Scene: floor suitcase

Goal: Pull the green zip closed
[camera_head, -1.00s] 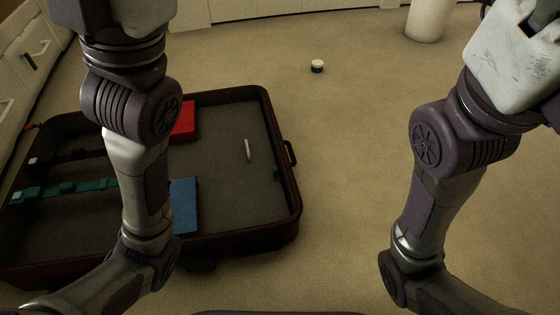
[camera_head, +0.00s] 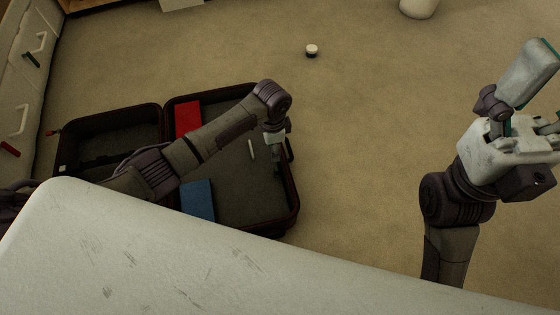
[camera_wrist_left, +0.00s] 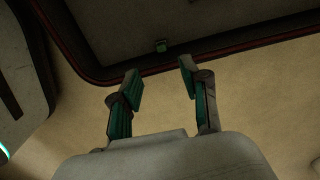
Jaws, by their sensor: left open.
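An open dark suitcase (camera_head: 245,225) with a red rim lies on the floor. The green zip (camera_wrist_left: 161,46) shows in the left wrist view as a small green tab at the inner edge of the suitcase wall. In the head view my left gripper covers that spot, so I cannot make out the zip there. My left gripper (camera_head: 277,148) points down over the suitcase's right side, near its handle. In the left wrist view its two fingers (camera_wrist_left: 160,80) are apart with nothing between them, and the tab lies beyond the gap. My right gripper (camera_head: 530,95) is raised at the right, partly cut off.
A red block (camera_head: 187,118), a blue block (camera_head: 198,198) and a thin white stick (camera_head: 251,150) lie in the suitcase. A small black-and-white jar (camera_head: 312,51) stands on open floor behind. White drawers (camera_head: 22,95) line the left. A pale surface fills the front.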

